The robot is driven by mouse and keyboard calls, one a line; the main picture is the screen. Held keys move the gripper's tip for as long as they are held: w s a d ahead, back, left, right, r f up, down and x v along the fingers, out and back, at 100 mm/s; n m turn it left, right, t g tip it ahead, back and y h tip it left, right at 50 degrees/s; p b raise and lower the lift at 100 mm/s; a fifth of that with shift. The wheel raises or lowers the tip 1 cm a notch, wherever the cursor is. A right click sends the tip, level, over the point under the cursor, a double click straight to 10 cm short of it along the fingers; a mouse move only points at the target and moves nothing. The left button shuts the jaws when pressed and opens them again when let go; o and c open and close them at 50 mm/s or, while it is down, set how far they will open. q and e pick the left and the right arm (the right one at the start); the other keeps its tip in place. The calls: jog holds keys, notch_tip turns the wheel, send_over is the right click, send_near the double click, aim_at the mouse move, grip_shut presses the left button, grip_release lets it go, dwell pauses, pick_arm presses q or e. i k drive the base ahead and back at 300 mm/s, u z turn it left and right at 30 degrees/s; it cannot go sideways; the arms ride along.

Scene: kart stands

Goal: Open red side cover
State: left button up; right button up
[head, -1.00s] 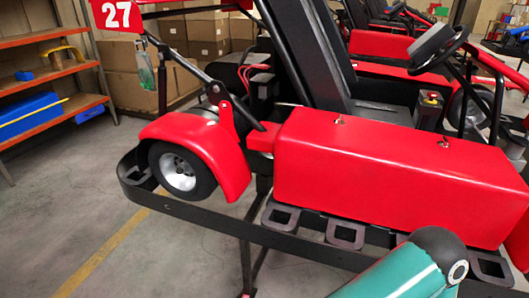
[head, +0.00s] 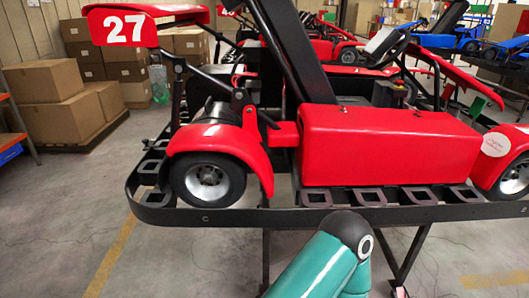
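The red side cover (head: 390,148) is a long box-shaped panel along the near side of the kart, between its two wheels. It looks closed, with small metal fasteners on its top edge. A teal arm link of mine with a dark joint is in front of and below the cover, at the bottom of the head view. It looks apart from the cover, though I cannot tell the exact gap. Neither of my grippers is in view.
The kart rests on a stand with a black rail (head: 240,216) around it. A wheel (head: 208,180) under a red fender is left of the cover. The number 27 panel (head: 125,28) juts out above. Cardboard boxes (head: 50,95) stand at the left. The floor at lower left is clear.

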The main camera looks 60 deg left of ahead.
aim_at(361, 144)
jog(key=u, duration=0.15)
jog(key=k, duration=0.3)
jog(key=z, duration=1.05)
jog(key=i, duration=0.1)
jog(key=u, duration=2.65)
jog(key=i, duration=1)
jog(key=z, duration=0.15)
jog(key=k, duration=0.8)
jog(key=u, duration=0.2)
jog(key=i, duration=0.7)
